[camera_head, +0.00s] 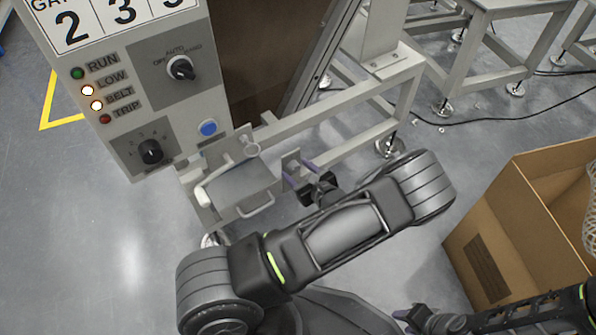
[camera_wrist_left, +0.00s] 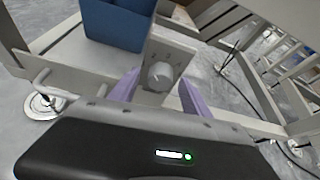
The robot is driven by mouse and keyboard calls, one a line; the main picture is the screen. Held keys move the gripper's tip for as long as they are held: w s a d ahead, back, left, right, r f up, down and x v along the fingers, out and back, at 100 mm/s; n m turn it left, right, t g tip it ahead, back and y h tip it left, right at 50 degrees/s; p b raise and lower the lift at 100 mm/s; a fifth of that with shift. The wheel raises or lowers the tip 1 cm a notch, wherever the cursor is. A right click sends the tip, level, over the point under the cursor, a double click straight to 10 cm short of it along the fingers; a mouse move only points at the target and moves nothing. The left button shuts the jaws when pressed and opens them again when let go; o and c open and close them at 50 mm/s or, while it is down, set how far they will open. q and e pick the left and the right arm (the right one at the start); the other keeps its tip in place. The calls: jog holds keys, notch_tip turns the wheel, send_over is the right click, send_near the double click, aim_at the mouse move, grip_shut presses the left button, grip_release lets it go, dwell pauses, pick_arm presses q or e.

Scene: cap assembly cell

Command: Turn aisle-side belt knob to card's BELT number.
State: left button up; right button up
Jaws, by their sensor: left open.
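A grey round knob (camera_wrist_left: 160,75) sits on a small plate with a number scale in the left wrist view. Its pointer and most numbers are too small to read surely. My left gripper (camera_head: 298,177) is open, with its purple fingers on either side of the knob; I cannot tell whether they touch it. In the head view the small bracket plate (camera_head: 291,160) is partly hidden by the gripper. The card (camera_head: 110,22) at the panel top shows large digits 2, 3 and 3; its headings are mostly cut off. My right gripper (camera_head: 415,318) shows only partly at the bottom edge.
The control panel (camera_head: 128,120) carries a black numbered knob (camera_head: 151,152), an OFF/AUTO switch (camera_head: 181,68), a blue button (camera_head: 208,128) and lamps, with LOW and BELT lit. A blue bin (camera_wrist_left: 118,22) stands behind the knob. A cardboard box (camera_head: 495,225) stands at right.

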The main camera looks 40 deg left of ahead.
pick_arm(q)
grip_shut()
dwell(0.4)
dwell(0.4)
jog(key=shift+m+g+p, duration=0.4)
jog(key=shift+m+p, duration=0.1)
jog(key=shift+w+m+g+p, duration=0.15)
jog(key=shift+m+g+p, duration=0.2)
jog(key=shift+m, duration=0.35)
jog(key=shift+w+d+f+m+g+y, duration=0.1)
jog(key=shift+m+g+y, duration=0.75)
jog(key=shift+m, duration=0.55)
grip_release()
